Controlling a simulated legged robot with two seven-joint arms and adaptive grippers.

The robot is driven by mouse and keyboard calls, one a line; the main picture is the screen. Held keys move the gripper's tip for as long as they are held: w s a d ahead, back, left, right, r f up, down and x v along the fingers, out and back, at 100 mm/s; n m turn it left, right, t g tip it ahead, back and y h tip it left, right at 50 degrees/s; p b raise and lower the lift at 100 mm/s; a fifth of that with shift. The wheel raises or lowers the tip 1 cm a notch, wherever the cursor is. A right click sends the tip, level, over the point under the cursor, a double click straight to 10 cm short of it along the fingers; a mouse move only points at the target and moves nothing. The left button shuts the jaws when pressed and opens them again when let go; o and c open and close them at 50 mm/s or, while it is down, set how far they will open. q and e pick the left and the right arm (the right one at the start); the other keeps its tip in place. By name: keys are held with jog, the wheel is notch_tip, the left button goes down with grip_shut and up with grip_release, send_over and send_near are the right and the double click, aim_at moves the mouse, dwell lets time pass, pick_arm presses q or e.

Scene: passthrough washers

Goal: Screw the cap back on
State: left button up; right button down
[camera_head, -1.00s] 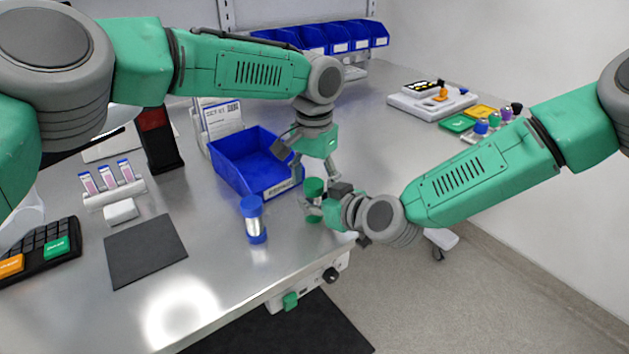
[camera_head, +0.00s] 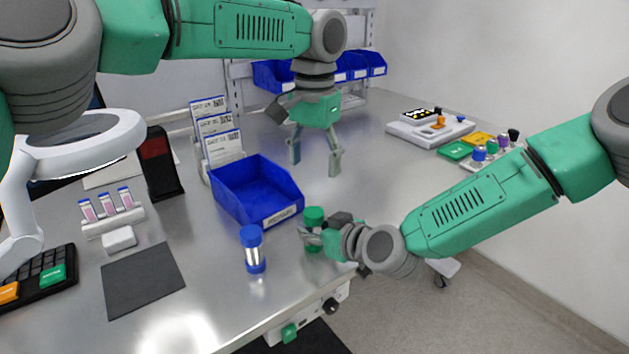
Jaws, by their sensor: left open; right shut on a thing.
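A green-capped container (camera_head: 314,217) stands near the front right edge of the steel bench, its green cap on top of the body. My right gripper (camera_head: 308,236) is shut on the container's body from the right, below the cap. My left gripper (camera_head: 315,168) is open and empty, pointing down above and behind the container, clear of the cap. How tightly the cap is seated cannot be told. A similar blue-capped container (camera_head: 253,248) stands upright to the left, apart from both grippers.
An empty blue bin (camera_head: 254,190) stands just behind the containers. A dark mat (camera_head: 143,280), a rack of pink-labelled vials (camera_head: 112,215) and a keyboard (camera_head: 40,272) lie to the left. Small coloured parts (camera_head: 483,150) sit at the back right.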

dwell(0.3)
jog(key=c, duration=1.2)
grip_release()
jog(key=v, duration=1.2)
jog(key=shift+f, duration=0.15)
